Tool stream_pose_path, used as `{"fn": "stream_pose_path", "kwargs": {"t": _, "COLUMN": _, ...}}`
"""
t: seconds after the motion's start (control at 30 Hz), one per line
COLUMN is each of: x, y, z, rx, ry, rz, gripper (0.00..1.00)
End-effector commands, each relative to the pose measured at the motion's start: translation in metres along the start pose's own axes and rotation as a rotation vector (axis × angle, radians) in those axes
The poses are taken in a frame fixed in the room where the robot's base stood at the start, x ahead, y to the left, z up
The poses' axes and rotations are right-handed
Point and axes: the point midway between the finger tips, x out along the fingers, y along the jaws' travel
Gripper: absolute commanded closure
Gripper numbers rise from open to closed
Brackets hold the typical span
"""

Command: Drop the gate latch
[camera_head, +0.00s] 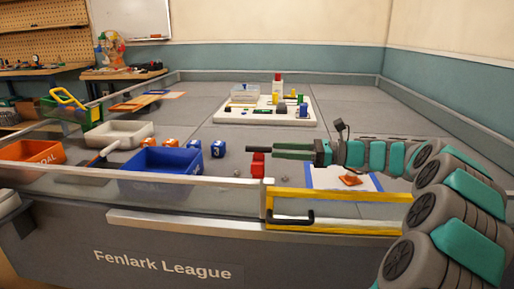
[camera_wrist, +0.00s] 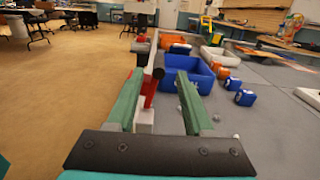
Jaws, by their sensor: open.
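The gate (camera_head: 340,210) is a clear panel in a yellow frame with a black handle (camera_head: 293,217), in line with the front fence in the head view. A red latch (camera_head: 258,164) sits at the gate's left end, by the top rail. In the wrist view the red latch (camera_wrist: 149,90) stands raised and slightly tilted, with a dark end, above a pale block (camera_wrist: 145,121). My gripper (camera_head: 262,149) is open and empty, at the latch in the head view. In the wrist view its green fingers (camera_wrist: 160,74) lie either side of the latch. I cannot tell whether either finger touches it.
A blue bin (camera_head: 165,172), orange bin (camera_head: 30,154) and white tray (camera_head: 118,134) stand inside the fence at left, with orange and blue cubes nearby. A white board (camera_head: 265,117) with small parts lies farther back. A paper sheet (camera_head: 325,176) lies behind the gate.

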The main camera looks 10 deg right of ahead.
Motion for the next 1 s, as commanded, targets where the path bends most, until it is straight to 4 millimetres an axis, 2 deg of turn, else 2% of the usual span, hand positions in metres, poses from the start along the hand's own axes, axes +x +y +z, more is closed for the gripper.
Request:
{"fn": "stream_pose_path", "kwargs": {"t": 0.2, "x": 0.036, "y": 0.002, "z": -0.001, "rx": 0.002, "ry": 0.002, "rz": 0.006, "gripper": 0.48}}
{"fn": "stream_pose_path", "kwargs": {"t": 0.4, "x": 0.059, "y": 0.001, "z": 0.000, "rx": 0.000, "ry": 0.001, "rz": 0.003, "gripper": 0.48}}
{"fn": "stream_pose_path", "kwargs": {"t": 0.57, "x": 0.067, "y": 0.001, "z": 0.000, "rx": -0.001, "ry": 0.001, "rz": 0.002, "gripper": 0.48}}
{"fn": "stream_pose_path", "kwargs": {"t": 0.8, "x": 0.067, "y": 0.001, "z": 0.000, "rx": -0.001, "ry": 0.001, "rz": 0.001, "gripper": 0.48}}
{"fn": "stream_pose_path", "kwargs": {"t": 1.0, "x": 0.067, "y": 0.001, "z": 0.000, "rx": -0.001, "ry": 0.001, "rz": 0.001, "gripper": 0.71}}
